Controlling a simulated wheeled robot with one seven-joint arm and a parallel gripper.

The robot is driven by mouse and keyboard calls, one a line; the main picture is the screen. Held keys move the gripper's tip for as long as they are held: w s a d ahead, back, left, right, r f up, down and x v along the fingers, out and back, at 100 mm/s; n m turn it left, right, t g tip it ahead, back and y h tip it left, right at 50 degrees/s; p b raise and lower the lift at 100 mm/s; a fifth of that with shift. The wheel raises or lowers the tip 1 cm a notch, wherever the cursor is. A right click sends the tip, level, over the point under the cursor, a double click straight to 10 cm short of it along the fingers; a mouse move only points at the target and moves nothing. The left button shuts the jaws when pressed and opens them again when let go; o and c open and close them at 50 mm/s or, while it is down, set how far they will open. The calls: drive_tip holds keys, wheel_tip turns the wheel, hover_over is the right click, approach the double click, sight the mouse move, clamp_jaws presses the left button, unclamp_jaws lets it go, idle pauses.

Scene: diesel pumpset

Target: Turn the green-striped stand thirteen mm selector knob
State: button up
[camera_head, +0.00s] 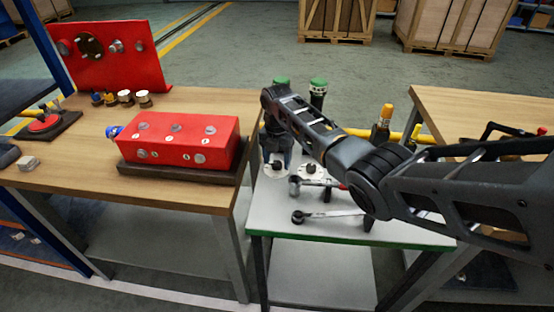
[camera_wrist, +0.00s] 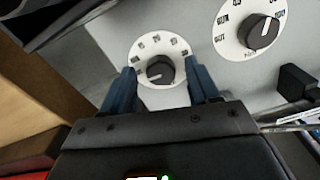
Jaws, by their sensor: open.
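The green-striped stand (camera_head: 350,237) is a small pale table with a green front edge, in the middle of the head view. Two white dials with black knobs sit on its top. In the wrist view one selector knob (camera_wrist: 160,70) lies between the two blue fingers of my gripper (camera_wrist: 162,88), which are open on either side of it, apart from the knob. The second selector knob (camera_wrist: 262,31) is at the upper right, its dial marked with several printed labels. In the head view the dials (camera_head: 275,168) and (camera_head: 311,170) are below my arm, and my gripper (camera_head: 275,150) is over the left one.
A wrench (camera_head: 328,215) and other tools lie on the stand. Green-capped bottles (camera_head: 318,88) stand at its back. A wooden bench (camera_head: 200,104) with a red block (camera_head: 180,140) is close on the left; another bench (camera_head: 470,105) is right.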

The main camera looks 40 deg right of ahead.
sight(277, 162)
wheel_tip(277, 162, up, 7)
drive_tip(key=shift+r, duration=0.15)
idle(0.7)
